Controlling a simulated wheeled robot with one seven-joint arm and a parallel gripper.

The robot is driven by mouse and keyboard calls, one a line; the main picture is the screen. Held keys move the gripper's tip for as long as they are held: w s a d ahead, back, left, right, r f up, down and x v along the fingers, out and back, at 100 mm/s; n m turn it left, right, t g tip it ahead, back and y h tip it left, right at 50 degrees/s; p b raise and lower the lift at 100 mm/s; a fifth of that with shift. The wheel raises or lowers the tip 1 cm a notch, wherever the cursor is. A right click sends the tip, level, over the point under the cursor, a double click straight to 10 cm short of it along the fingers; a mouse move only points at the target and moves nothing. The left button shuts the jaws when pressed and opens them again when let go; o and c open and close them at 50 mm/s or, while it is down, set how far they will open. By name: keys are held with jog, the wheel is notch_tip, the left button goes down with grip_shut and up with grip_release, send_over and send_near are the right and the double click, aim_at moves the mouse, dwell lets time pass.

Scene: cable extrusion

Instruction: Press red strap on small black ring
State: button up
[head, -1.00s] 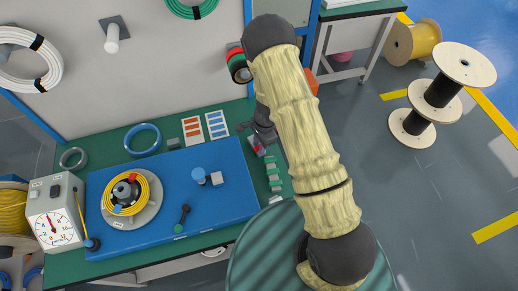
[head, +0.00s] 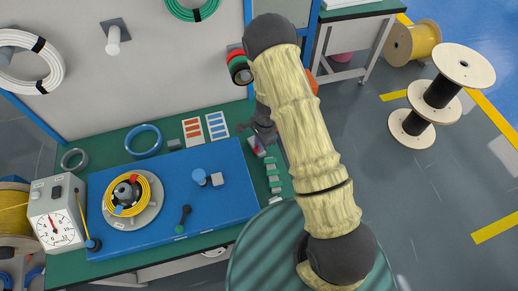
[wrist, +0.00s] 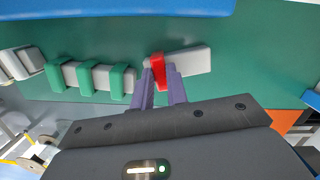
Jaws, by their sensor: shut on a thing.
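My gripper (wrist: 165,90) points down at the right end of the green bench, its purple fingers shut on a red strap (wrist: 158,67). The strap lies across the left part of a pale grey bar (wrist: 190,62) in the wrist view; whether it is clear of the bar I cannot tell. In the head view my gripper (head: 262,132) is partly behind my arm. A small dark grey ring (head: 73,158), the closest match to the small black ring, lies at the bench's far left, well away from my gripper. No strap shows on it.
Several green straps (wrist: 118,82) sit on a grey bar beside my gripper. A larger blue ring (head: 143,139) and a dial gauge (head: 56,222) stand on the left.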

notch_tip(320, 180, up, 8)
jog(key=p, duration=0.5)
jog(key=shift+f+p, duration=0.25)
jog(key=shift+p, duration=0.05)
jog(key=shift+d, duration=0.1)
dwell(0.3)
